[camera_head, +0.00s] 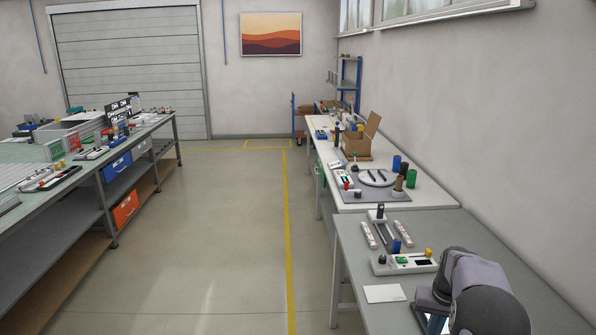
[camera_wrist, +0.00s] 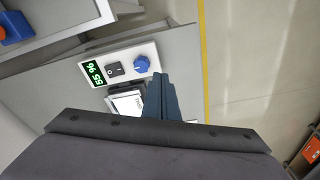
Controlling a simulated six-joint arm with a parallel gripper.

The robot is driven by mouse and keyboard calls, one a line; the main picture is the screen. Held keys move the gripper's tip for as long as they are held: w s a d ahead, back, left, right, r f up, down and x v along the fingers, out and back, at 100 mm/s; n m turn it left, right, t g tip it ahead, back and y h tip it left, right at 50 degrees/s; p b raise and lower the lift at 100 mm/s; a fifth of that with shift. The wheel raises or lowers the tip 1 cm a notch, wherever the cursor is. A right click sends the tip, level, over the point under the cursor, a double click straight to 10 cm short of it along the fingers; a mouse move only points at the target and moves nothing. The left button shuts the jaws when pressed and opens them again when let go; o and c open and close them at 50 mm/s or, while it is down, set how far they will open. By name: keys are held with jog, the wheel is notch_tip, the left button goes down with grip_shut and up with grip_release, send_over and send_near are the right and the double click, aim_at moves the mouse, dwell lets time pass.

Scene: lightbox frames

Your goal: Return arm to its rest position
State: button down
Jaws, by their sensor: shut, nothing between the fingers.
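My gripper (camera_wrist: 160,100) shows in the wrist view with its dark fingers together and nothing between them. It is over a grey surface, near a white panel (camera_wrist: 121,66) with a green digit display, a black switch and a blue knob. The fingertips lie just below the knob in the picture; I cannot tell the height gap. A small white printed label (camera_wrist: 127,103) on a dark piece lies left of the fingers. In the head view my arm (camera_head: 465,290) is at the lower right, over the near grey table (camera_head: 480,230); the gripper's fingers do not show there.
A white control box (camera_head: 404,264) and a white card (camera_head: 384,293) lie on the near table. A white table (camera_head: 430,195) beyond holds a cardboard box (camera_head: 356,146) and cylinders. A cluttered bench (camera_head: 90,175) stands at left. The floor (camera_head: 220,230) between is clear.

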jog(key=s+a+r+n, duration=0.1)
jog(key=s+a+r, duration=0.1)
jog(key=s+a, duration=0.5)
jog(key=s+a+r+n, duration=0.1)
jog(key=s+a, duration=0.3)
jog(key=a, duration=0.5)
jog(key=s+a+f+n+g, duration=0.1)
jog(key=s+a, duration=0.3)
jog(key=s, duration=0.4)
jog(key=s+a+f+n, duration=0.1)
jog(key=s+a, duration=0.3)
jog(key=s, duration=0.4)
notch_tip(320, 180, down, 21)
jog(key=b, duration=2.1)
jog(key=shift+w+d+b, duration=0.25)
jog(key=shift+b, duration=0.1)
